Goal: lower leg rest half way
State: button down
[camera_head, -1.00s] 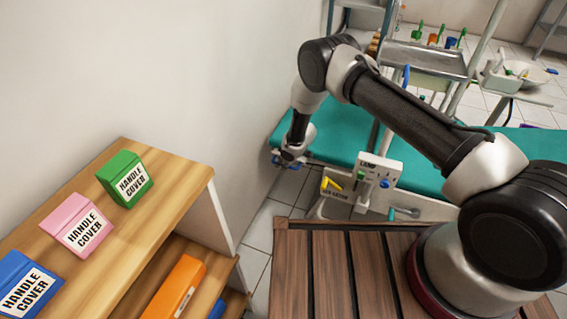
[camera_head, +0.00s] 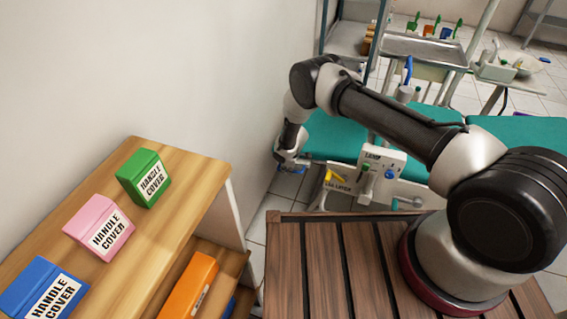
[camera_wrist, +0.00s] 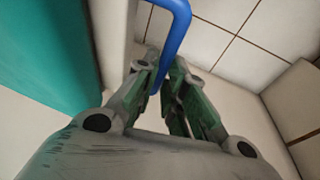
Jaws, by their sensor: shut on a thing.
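The teal leg rest (camera_head: 335,137) is the left end of the padded dental chair. Its end is beside my gripper (camera_head: 287,160), near the wall. In the wrist view, my gripper (camera_wrist: 170,85) has its green-grey fingers shut on a bent blue handle (camera_wrist: 178,38). The teal padding (camera_wrist: 45,50) shows at the left there. A bit of blue handle (camera_head: 299,165) shows below the gripper in the head view. A yellow lever (camera_head: 336,177) with a label beneath it sits below the padding; the label is too small to read surely.
A control box (camera_head: 380,163) marked LAMP has green and blue knobs. A wooden shelf (camera_head: 198,178) at the left bears green, pink and blue HANDLE COVER boxes, with an orange box (camera_head: 188,285) lower down. A metal tray (camera_head: 424,47) stands behind. Tiled floor shows below the leg rest.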

jog(key=shift+g+h, duration=0.3)
jog(key=shift+h, duration=0.4)
jog(key=f, duration=0.2)
jog(key=d+f, duration=0.1)
jog(key=f, duration=0.1)
jog(key=shift+s+f, duration=0.1)
jog(key=shift+s, duration=0.05)
jog(key=c, duration=1.5)
grip_release()
jog(key=r, duration=0.4)
jog(key=s+r, duration=0.1)
jog(key=r, duration=0.3)
jog(key=s+r, duration=0.1)
jog(key=r, duration=0.2)
jog(key=shift+s+r, duration=0.15)
jog(key=shift+r, duration=0.25)
